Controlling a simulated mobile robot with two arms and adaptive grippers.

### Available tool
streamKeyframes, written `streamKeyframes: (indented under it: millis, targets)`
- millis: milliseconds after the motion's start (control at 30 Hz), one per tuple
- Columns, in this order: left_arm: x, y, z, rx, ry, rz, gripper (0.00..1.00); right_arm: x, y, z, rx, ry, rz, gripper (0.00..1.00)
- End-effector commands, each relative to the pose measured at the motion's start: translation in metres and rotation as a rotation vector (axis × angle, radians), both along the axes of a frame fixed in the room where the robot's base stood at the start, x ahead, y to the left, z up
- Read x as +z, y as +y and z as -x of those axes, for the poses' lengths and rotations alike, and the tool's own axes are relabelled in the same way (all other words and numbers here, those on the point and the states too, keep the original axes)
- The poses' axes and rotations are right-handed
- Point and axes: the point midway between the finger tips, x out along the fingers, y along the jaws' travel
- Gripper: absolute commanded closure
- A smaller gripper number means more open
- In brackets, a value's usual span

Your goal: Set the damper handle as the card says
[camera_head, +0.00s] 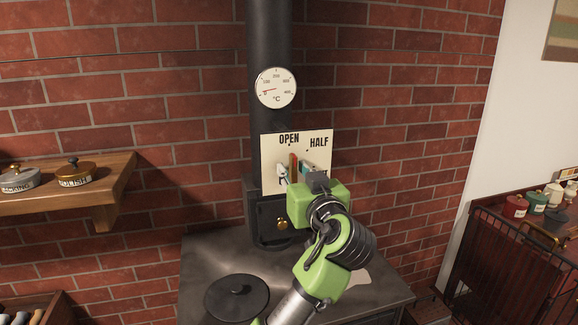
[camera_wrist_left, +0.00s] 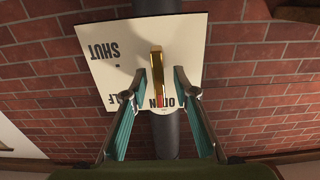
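The damper plate (camera_head: 268,155) is a cream board on the black stovepipe, with OPEN and HALF readable in the head view. In the wrist view the plate (camera_wrist_left: 105,50) appears upside down and also shows SHUT. The brass damper handle (camera_wrist_left: 156,62) has a red tip that lies at the OPEN label. My left gripper (camera_head: 296,172) is at the plate, in front of the handle. In the wrist view its fingers are open, one on each side of the handle, with gaps visible. A pale flat piece (camera_head: 361,277), possibly the card, lies on the stove top, partly hidden by my arm; no writing is readable.
A round dial (camera_head: 276,88) sits on the stovepipe (camera_head: 268,40) above the plate. A black lid (camera_head: 237,297) lies on the stove top (camera_head: 205,257). A wooden shelf (camera_head: 110,190) with tins is at left. A dark cart (camera_head: 500,270) with jars stands at right.

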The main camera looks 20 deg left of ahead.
Motion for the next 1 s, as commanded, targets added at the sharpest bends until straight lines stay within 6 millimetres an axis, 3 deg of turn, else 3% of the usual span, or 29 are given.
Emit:
streamKeyframes:
  millis: [267,367,733,1000]
  targets:
    - [-0.0001,-0.0006,0.0004,0.000,-0.001,0.001,0.74,-0.0005,-0.0070,0.0088,0.002,0.012,0.009,0.60]
    - [-0.0001,-0.0005,0.0004,0.000,-0.001,0.001,1.00,-0.0006,-0.0092,0.0110,0.002,0.016,0.011,0.60]
    - [-0.0002,-0.0003,-0.0001,0.001,0.011,-0.014,1.00,-0.0002,-0.0090,0.0064,0.002,0.010,0.011,0.60]
    - [-0.0003,-0.0024,-0.0013,-0.001,0.082,-0.118,1.00,0.0010,-0.0044,0.0032,0.000,0.005,0.005,0.60]
